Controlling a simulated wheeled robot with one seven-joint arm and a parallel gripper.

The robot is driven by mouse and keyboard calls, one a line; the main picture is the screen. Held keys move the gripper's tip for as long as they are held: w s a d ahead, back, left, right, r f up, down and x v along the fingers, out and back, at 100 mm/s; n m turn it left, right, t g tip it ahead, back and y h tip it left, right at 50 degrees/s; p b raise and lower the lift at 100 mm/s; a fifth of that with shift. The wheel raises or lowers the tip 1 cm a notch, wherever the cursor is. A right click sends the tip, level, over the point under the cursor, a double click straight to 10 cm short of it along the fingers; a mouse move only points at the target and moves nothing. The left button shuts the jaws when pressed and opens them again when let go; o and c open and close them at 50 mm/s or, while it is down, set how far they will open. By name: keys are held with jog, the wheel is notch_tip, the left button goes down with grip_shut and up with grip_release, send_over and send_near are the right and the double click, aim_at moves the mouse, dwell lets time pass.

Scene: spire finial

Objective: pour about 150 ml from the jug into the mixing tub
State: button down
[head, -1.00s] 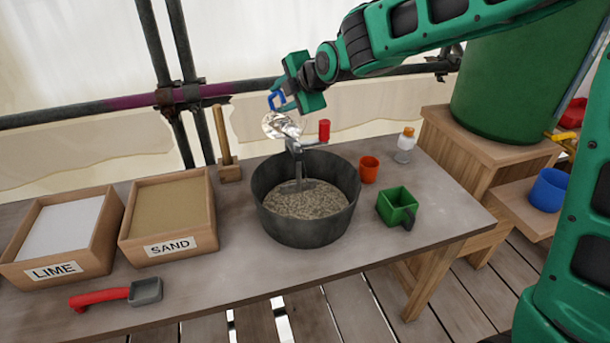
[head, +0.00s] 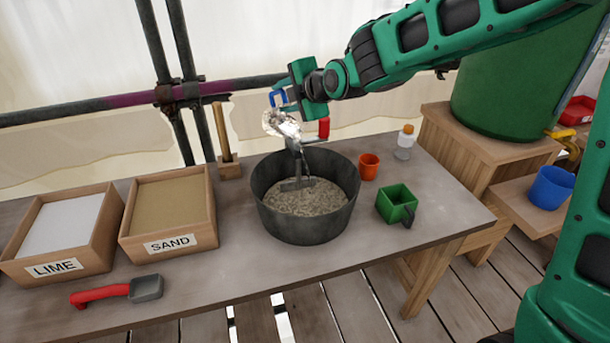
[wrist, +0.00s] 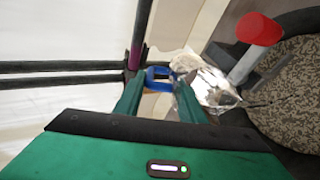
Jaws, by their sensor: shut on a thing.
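My gripper (head: 290,95) is shut on the blue handle of the clear jug (head: 281,124). The jug is held above the back rim of the dark mixing tub (head: 308,230) and is strongly tilted, mouth toward the tub. A thin clear streak, apparently water, runs from its lip down into the tub. The tub holds grey-brown grainy mix and a grey tool with a red grip (head: 323,128). In the wrist view my gripper (wrist: 160,85) closes around the blue handle, with the shiny jug (wrist: 208,82) beyond it. The water level in the jug cannot be read.
Boxes of lime (head: 62,228) and sand (head: 170,212) stand left, with a red-handled scoop (head: 115,291) in front. An orange cup (head: 368,166), a green scoop (head: 396,204) and a small bottle (head: 405,142) stand right of the tub. A wooden-handled tool (head: 225,145) stands behind.

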jog(key=shift+s+d+f+t+y+p, duration=0.25)
jog(key=shift+s+d+t+y+p, duration=0.2)
jog(key=shift+t+p, duration=0.3)
dwell(1.0)
jog(key=shift+a, duration=0.1)
